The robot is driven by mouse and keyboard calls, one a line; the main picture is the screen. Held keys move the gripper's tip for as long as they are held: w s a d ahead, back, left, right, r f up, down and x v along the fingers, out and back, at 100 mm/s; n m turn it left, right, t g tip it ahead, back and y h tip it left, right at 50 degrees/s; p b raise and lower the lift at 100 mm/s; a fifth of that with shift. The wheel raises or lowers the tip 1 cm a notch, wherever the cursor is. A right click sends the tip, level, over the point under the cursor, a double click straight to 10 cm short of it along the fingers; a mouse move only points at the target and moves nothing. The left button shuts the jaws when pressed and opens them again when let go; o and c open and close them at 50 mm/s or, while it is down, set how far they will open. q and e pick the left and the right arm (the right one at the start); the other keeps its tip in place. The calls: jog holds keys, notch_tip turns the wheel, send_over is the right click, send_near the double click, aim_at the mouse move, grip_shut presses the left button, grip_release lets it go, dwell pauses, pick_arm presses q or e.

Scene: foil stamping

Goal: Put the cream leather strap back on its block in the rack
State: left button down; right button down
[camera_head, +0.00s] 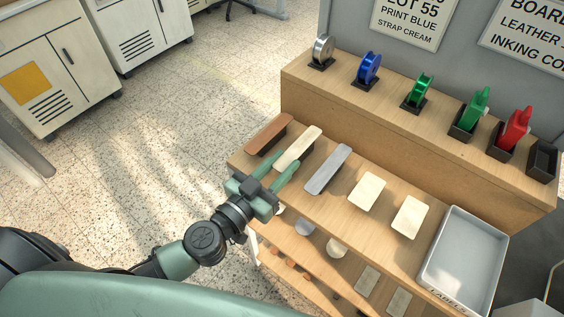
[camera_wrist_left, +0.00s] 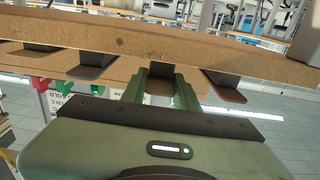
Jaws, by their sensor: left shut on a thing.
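The cream leather strap (camera_head: 298,147) is in the head view, on the left part of the wooden rack (camera_head: 263,209), between a brown strap (camera_head: 269,134) and a grey strap (camera_head: 328,169). My left gripper (camera_head: 273,174) is at its near end, with the fingers shut on the strap's sides. In the left wrist view, my left gripper (camera_wrist_left: 166,92) has the strap's shaded end (camera_wrist_left: 159,87) between its fingers, at a dark block. The strap lies roughly parallel to its neighbours. Whether it rests fully on the block cannot be told. My right gripper is out of view.
Two cream cards (camera_head: 367,191) (camera_head: 410,217) and a grey labels tray (camera_head: 468,262) are farther right on the rack. Foil reels (camera_head: 369,68) and green and red tools (camera_head: 515,130) stand on the upper shelf. Several pieces lie on the lower shelf. Open floor is left of the rack.

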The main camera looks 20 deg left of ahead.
pick_arm(q)
jog(key=c, duration=1.1)
grip_release()
jog(key=shift+f, duration=0.1)
jog(key=shift+o, duration=0.2)
jog(key=shift+r, duration=0.35)
jog(key=b+v, duration=0.3)
jog(key=v, duration=0.9)
jog(key=shift+r+b, duration=0.3)
